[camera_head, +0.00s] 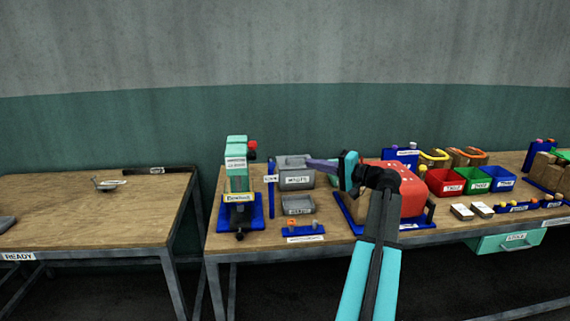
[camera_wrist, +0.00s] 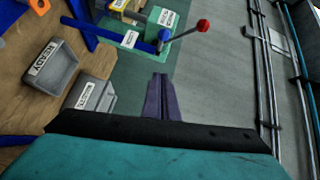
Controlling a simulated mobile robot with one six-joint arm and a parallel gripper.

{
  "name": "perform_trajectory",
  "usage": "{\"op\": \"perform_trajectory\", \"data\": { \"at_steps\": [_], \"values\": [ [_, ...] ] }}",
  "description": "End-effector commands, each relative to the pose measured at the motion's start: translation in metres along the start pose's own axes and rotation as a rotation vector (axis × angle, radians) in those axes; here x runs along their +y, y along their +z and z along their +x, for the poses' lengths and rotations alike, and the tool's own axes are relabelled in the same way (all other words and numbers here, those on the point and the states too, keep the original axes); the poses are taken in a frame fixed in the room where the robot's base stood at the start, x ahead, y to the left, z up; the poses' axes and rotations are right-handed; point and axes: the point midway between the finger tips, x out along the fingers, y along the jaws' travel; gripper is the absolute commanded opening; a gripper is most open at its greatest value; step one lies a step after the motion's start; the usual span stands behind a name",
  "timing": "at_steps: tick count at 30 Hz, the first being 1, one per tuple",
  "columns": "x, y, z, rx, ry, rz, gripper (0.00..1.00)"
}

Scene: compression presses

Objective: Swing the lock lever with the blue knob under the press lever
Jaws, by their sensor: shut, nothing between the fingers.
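The press (camera_head: 238,180) is a teal upright on a blue base at the left end of the right bench. Its press lever ends in a red knob (camera_head: 252,145); in the wrist view the red knob (camera_wrist: 203,25) sits on a thin grey rod running down-left. A small blue ball (camera_wrist: 165,35) by that rod's lower end looks like the lock lever's blue knob; its arm is not clear. My gripper (camera_head: 312,163) is shut and empty, pointing left above the grey trays, right of the press and apart from it. Its purple fingers (camera_wrist: 161,80) point towards the press in the wrist view.
A red block (camera_head: 408,190) is behind my arm. Red, green and blue bins (camera_head: 445,181) stand to the right. Air above the trays is free.

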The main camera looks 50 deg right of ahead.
Motion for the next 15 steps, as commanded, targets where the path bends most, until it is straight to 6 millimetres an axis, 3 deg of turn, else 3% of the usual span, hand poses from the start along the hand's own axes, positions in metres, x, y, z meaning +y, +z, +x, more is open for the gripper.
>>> {"op": "perform_trajectory", "data": {
  "at_steps": [8, 15],
  "values": [
    [0.002, -0.008, -0.009, 0.016, 0.003, 0.001, 0.00],
    [0.002, -0.011, 0.004, 0.020, 0.004, 0.002, 0.00]
  ]
}}
